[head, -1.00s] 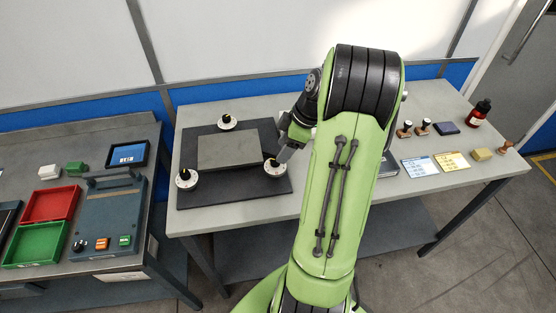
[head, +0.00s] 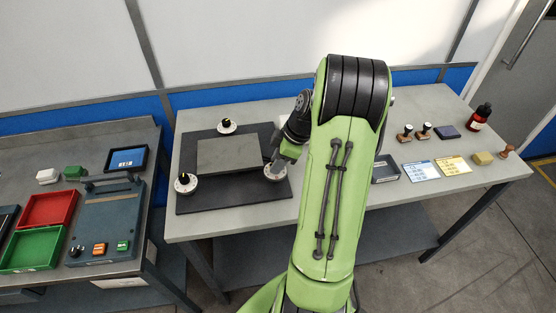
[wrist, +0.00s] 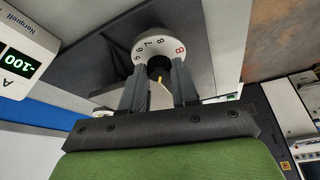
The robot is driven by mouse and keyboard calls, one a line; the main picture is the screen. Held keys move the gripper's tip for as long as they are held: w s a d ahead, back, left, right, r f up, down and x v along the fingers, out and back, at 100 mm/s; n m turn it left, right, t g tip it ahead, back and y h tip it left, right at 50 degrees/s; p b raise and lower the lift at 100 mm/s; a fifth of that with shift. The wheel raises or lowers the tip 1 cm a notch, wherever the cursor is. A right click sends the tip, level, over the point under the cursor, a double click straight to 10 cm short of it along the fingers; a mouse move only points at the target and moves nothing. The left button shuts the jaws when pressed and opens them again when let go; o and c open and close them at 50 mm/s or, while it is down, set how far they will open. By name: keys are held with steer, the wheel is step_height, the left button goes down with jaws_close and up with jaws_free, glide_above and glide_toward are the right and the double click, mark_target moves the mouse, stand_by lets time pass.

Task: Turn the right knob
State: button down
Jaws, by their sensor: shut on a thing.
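The right knob (head: 275,175) sits at the right front of the dark mat, with a white numbered dial. Its black grip is hidden by my gripper (head: 272,164) in the head view. In the wrist view the dial (wrist: 151,40) shows several black digits and a red mark. My gripper (wrist: 160,70) has its two fingers on either side of the black grip, shut on it. A yellow pointer line shows between the fingers.
Two similar knobs stand on the dark mat (head: 245,205), one at the back (head: 227,126) and one at the left (head: 185,183). A box with a green-lit display (wrist: 18,62) shows in the wrist view.

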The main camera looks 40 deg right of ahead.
steer(key=shift+a+m+t+h+b, duration=0.1)
steer(key=shift+m+t+h+b, duration=0.25)
steer(key=shift+m+b, duration=0.7)
steer(key=shift+s+a+m+h+b, duration=0.1)
steer(key=shift+m+h+b, duration=0.4)
steer(key=shift+m, duration=1.35)
steer(key=shift+t, duration=0.25)
steer(key=c, duration=0.8)
jaws_free()
steer(key=shift+c, duration=0.2)
steer(key=shift+r, duration=0.1)
steer(key=p+v, duration=0.4)
steer(key=v, duration=1.1)
steer(key=shift+r, duration=0.35)
